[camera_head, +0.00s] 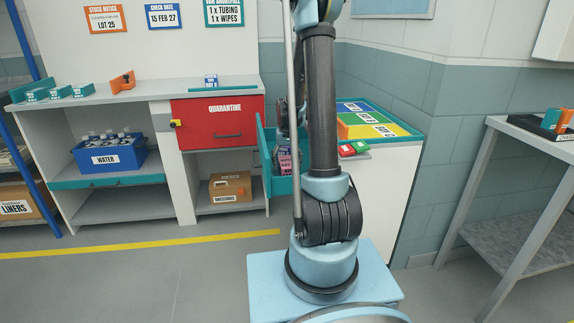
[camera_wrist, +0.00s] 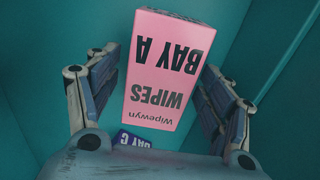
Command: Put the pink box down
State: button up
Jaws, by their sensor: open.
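The pink box (camera_wrist: 165,75) fills the middle of the wrist view, with "BAY A" and "WIPES" upside down on its face. It is inside a teal-walled compartment (camera_wrist: 50,30). My gripper (camera_wrist: 160,68) is open, with one finger on each side of the box and gaps visible beside it. Whether the box rests on the floor of the compartment I cannot tell. In the head view the pink box (camera_head: 285,162) shows small in the open teal drawer (camera_head: 267,150), partly behind my arm, which hides most of the gripper.
A dark blue item marked "BAY C" (camera_wrist: 135,142) lies beside the pink box. Teal walls stand close around my fingers. A tray with blue, green and yellow sections (camera_head: 372,122) is on the counter at the right. A red quarantine drawer (camera_head: 218,122) is shut at the left.

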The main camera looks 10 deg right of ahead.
aim_at(287, 161)
notch_tip(287, 161, up, 12)
jog(key=f, duration=0.1)
jog(key=s+r, duration=0.5)
jog(key=s, duration=0.5)
jog(key=s+f+t, duration=0.1)
jog(key=s+f, duration=0.2)
jog(key=s, duration=0.9)
jog(key=s+f+t, duration=0.1)
jog(key=s+f, duration=0.3)
jog(key=s, duration=0.8)
jog(key=shift+s+d, duration=0.15)
jog(key=shift+s, duration=0.25)
